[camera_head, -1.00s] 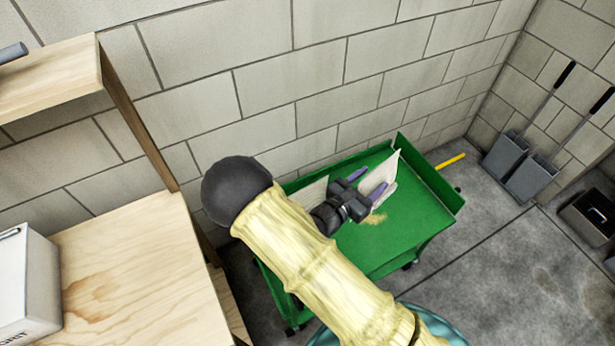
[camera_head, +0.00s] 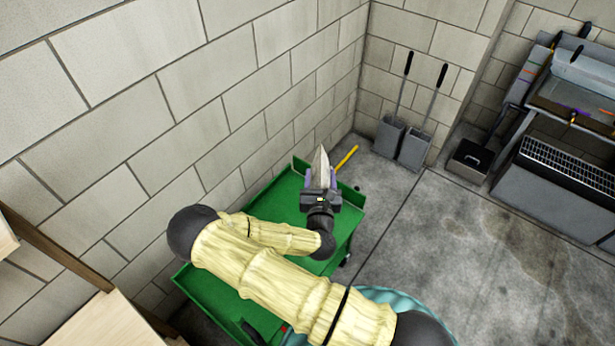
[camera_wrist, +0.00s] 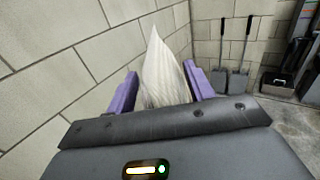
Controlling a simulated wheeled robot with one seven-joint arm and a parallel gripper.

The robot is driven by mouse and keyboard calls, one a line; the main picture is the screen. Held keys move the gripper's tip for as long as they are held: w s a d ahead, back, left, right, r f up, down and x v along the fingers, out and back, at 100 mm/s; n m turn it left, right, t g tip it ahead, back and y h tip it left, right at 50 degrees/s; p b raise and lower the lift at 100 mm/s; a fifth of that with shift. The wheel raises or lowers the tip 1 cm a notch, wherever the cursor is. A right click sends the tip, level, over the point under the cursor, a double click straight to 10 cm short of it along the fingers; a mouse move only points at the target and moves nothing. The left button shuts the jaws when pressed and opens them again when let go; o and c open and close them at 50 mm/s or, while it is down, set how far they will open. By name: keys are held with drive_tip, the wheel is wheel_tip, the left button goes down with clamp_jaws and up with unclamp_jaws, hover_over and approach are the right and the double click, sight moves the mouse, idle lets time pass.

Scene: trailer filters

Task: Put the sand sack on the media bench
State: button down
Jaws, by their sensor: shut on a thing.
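The sand sack (camera_head: 320,172) is pale, off-white and comes to a point at its top. My gripper (camera_head: 320,180) is shut on it, over the far end of the green cart (camera_head: 282,200). In the wrist view the sack (camera_wrist: 163,75) stands between the purple fingers of my gripper (camera_wrist: 164,92). The sack's lower part is hidden behind the gripper body. I cannot tell how far it is above the cart. I cannot pick out the media bench with certainty.
A block wall runs along the cart's left side. Two grey long-handled dustpans (camera_head: 391,135) lean at the back wall. A yellow handle (camera_head: 346,158) sticks out past the cart. Wooden shelving (camera_head: 95,322) is at lower left. Open concrete floor (camera_head: 440,230) lies to the right.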

drive_tip(key=d+r+n+y+p, duration=0.1)
drive_tip(key=d+r+p, duration=0.2)
drive_tip(key=d+p, duration=0.4)
drive_tip(key=shift+s+d+r+y, duration=0.2)
drive_tip(key=shift+d+r+y, duration=0.1)
drive_tip(key=shift+d+r, duration=0.1)
